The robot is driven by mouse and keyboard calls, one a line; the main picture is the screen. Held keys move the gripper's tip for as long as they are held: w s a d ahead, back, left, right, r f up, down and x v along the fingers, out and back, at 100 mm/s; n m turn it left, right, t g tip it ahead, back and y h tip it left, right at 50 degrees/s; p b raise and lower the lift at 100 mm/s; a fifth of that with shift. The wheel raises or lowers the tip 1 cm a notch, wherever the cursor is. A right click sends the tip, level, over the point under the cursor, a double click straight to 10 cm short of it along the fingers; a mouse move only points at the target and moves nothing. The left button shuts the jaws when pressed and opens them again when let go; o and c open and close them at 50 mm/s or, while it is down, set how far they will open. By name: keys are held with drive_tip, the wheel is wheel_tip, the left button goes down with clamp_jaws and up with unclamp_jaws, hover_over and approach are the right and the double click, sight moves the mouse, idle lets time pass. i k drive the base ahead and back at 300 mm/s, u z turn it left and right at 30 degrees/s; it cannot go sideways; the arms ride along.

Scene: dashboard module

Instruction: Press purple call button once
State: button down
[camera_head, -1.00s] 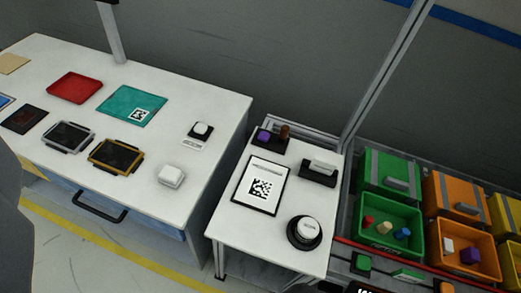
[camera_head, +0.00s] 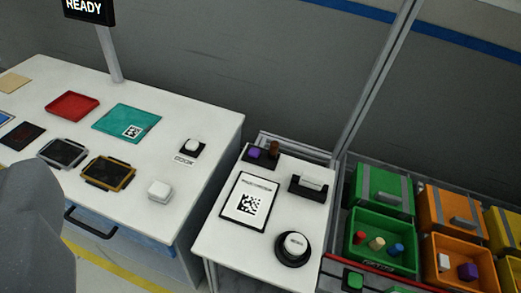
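A small purple block or button (camera_head: 254,153) sits on a black base at the back left of the small white table (camera_head: 215,243). A brown upright cylinder (camera_head: 274,150) stands just right of it. No lettering is readable on the purple piece, and it is too small to tell whether it is pressed. My gripper's fingers do not show. A blurred grey shape at the lower left edge looks like part of my own arm, well away from the purple piece.
The small table also bears a coded sheet (camera_head: 249,203), a black holder (camera_head: 307,186) and a round white-topped button (camera_head: 294,246). A long white table (camera_head: 202,127) stands left. Green (camera_head: 381,243) and orange bins stand right. A metal post (camera_head: 375,80) rises behind.

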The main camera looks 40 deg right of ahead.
sight(254, 152)
drive_tip(key=i, duration=0.9)
drive_tip(key=u, duration=0.05)
